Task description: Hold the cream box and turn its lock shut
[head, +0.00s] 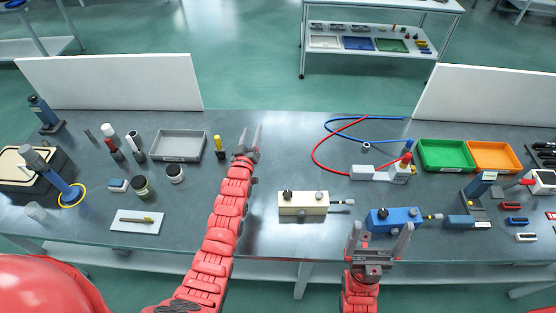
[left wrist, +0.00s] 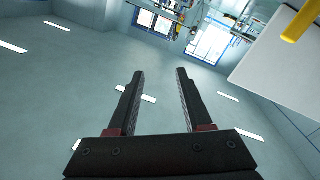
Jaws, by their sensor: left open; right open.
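The cream box (head: 303,204) lies on the grey table near the middle in the head view. It has a dark knob (head: 288,194) on its top left and a short metal rod with a dark end (head: 343,202) out of its right side. My left gripper (head: 252,136) is open and empty, behind and to the left of the box. In the left wrist view its two fingers (left wrist: 160,85) are apart with nothing between them. My right gripper (head: 380,238) is open and empty, in front and to the right of the cream box, close to the blue box (head: 394,219).
A grey tray (head: 178,146) and a yellow-topped marker (head: 219,146) stand left of my left gripper. A white fixture with red and blue cables (head: 370,173) stands behind the cream box. Green (head: 445,155) and orange (head: 495,156) trays are at right.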

